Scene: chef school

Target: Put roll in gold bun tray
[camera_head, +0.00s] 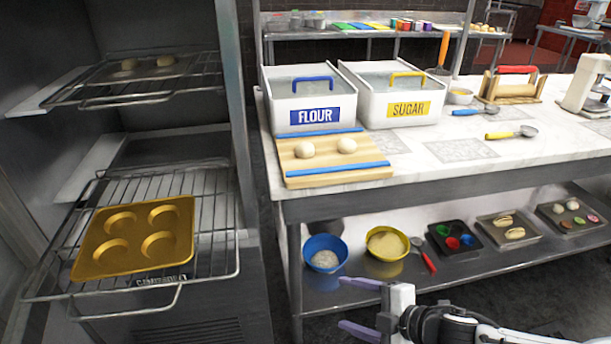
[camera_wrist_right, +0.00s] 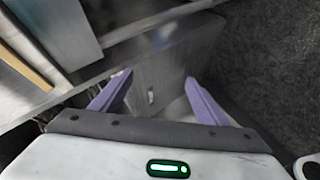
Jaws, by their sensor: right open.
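Two pale round rolls, one on the left (camera_head: 305,149) and one on the right (camera_head: 346,145), sit on a wooden board (camera_head: 335,175) with blue edge strips on the marble table. The gold bun tray (camera_head: 92,262) has four-sided rims and several empty round cups. It rests on the lower wire rack at the left. My right gripper (camera_head: 352,306) is open and empty, low in front of the table and below the board. In the right wrist view its two purple fingers (camera_wrist_right: 158,92) stand apart with nothing between them. My left gripper is not in view.
Flour (camera_head: 312,88) and sugar (camera_head: 400,98) bins stand behind the board. The table's lower shelf holds a blue bowl (camera_head: 324,253), a yellow bowl (camera_head: 388,243) and several small trays. An upper rack (camera_head: 205,84) sits above the gold tray. Bare floor lies at the lower right.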

